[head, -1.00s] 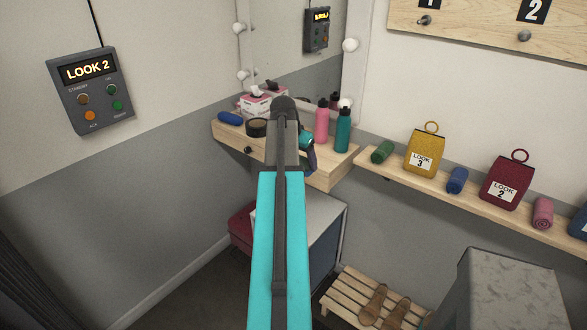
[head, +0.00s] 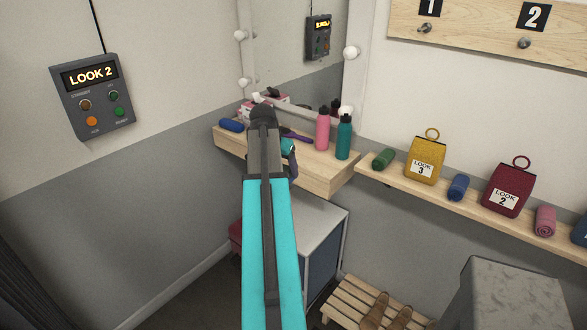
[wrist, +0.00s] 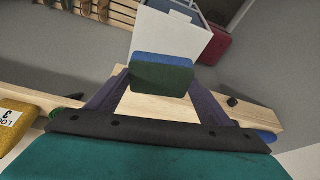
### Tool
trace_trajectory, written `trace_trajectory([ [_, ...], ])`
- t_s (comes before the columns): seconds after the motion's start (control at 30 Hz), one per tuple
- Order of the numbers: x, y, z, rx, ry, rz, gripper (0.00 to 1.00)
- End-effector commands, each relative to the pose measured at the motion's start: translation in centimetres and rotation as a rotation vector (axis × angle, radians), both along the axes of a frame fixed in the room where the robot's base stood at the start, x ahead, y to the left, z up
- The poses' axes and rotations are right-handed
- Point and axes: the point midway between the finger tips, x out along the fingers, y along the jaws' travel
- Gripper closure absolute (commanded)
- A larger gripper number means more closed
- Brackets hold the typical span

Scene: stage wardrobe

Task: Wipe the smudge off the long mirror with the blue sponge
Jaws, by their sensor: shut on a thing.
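My gripper (wrist: 162,88) is shut on the blue sponge (wrist: 165,60), which has a blue layer and a dark green face. In the wrist view the sponge sits between the two purple fingers, over the wooden dressing shelf. In the head view my gripper (head: 294,164) is mostly hidden behind my arm, at the shelf's front, and the sponge cannot be made out. A mirror (head: 285,45) with round bulbs on its frame stands above that shelf; I cannot tell whether it is the long mirror. No smudge can be made out.
The dressing shelf (head: 322,178) holds a pink bottle (head: 322,132), a teal bottle (head: 344,138), a purple brush (head: 297,136) and a blue roll (head: 231,125). A narrow shelf (head: 400,183) with bags is on the right. A grey cabinet (head: 510,290) stands lower right.

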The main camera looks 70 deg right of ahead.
Motion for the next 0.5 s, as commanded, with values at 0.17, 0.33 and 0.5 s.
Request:
trace_trajectory([
  [0.17, 5.3, 4.0, 0.1, 0.003, -0.001, 0.131, 0.45],
  [0.33, 9.9, 8.1, 0.2, 0.007, 0.000, 0.256, 0.45],
  [0.5, 14.1, 12.4, 0.4, 0.010, 0.000, 0.379, 0.45],
])
